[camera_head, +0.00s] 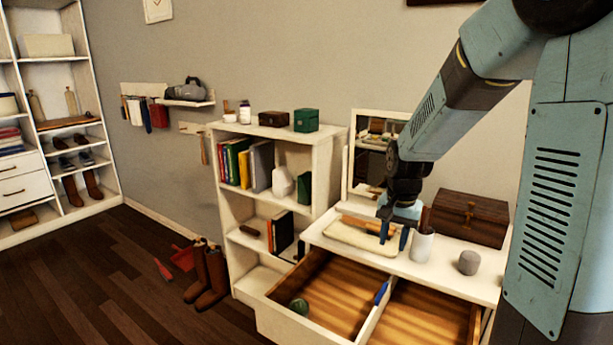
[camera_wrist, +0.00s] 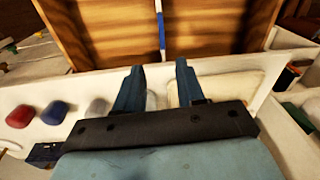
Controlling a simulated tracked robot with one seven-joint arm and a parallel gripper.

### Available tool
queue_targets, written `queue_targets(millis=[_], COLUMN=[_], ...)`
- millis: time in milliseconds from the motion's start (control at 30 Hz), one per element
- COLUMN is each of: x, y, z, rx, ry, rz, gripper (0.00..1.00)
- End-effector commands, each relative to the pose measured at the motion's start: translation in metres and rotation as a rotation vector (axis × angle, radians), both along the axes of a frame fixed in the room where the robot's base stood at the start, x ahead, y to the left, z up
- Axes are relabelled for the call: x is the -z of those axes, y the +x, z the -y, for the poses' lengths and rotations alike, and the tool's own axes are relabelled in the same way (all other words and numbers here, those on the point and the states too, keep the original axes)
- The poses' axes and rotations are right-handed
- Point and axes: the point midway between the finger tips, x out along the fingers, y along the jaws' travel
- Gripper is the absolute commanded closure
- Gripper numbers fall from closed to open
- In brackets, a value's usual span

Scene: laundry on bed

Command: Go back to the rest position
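My gripper (camera_head: 394,236) hangs over the white dresser top (camera_head: 437,268), pointing down, in the head view. Its two dark blue fingers are apart with nothing between them. In the wrist view my gripper (camera_wrist: 156,85) also shows open, its fingertips near the dresser's front edge.
A white cup (camera_head: 422,246), a grey cylinder (camera_head: 468,262), a wooden chest (camera_head: 470,217) and a mirror (camera_head: 370,165) stand close to my gripper. A bookshelf (camera_head: 238,260) is at left.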

Motion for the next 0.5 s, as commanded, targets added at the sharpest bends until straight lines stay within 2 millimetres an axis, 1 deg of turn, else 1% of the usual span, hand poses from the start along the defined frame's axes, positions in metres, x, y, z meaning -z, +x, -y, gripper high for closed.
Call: queue_targets(millis=[33,200,500], x=[-0.014,-0.050,-0.101], y=[-0.008,-0.035,-0.087], z=[0.000,0.001,0.002], rx=[-0.020,-0.100,-0.236], ry=[0.002,0.002,-0.022], rz=[0.024,0.089,0.204], gripper=[0.62,0.62,0.62])
